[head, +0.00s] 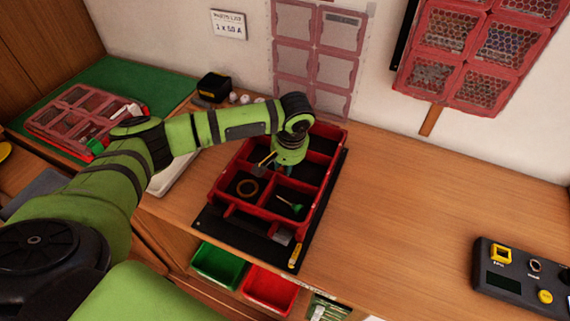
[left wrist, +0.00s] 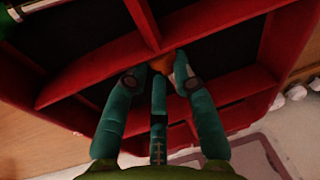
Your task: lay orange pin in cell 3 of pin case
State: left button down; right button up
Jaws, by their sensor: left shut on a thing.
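The pin case (head: 225,207) is a red open tray with dark-floored cells, standing on a black mat on the wooden bench. My left gripper (head: 284,172) reaches down into its middle. In the left wrist view, my left gripper's teal fingers (left wrist: 160,76) are shut on a small orange piece, the orange pin (left wrist: 161,66), mostly hidden between the fingertips. The fingertips are close to where red dividers (left wrist: 190,45) meet; I cannot tell whether the pin touches the floor. Cell numbers are not readable. My right gripper is not in view.
Green (head: 217,264) and red (head: 270,287) bins sit below the bench edge. A control box (head: 520,275) stands at right; bench between is clear.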

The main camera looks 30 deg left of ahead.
pick_arm(q)
jog(key=shift+f, duration=0.1)
jog(key=shift+s+f, duration=0.4)
jog(key=shift+f, duration=0.15)
jog(key=c, duration=1.3)
grip_release()
jog(key=shift+d, duration=0.1)
jog(key=shift+w+r, duration=0.15)
jog(key=shift+r, duration=0.3)
notch_tip(320, 180, up, 12)
jog(key=d+b, duration=0.1)
jog(key=shift+s+d+r+b, duration=0.15)
jog(key=shift+s+d+b, duration=0.2)
jog(key=shift+s+d, duration=0.05)
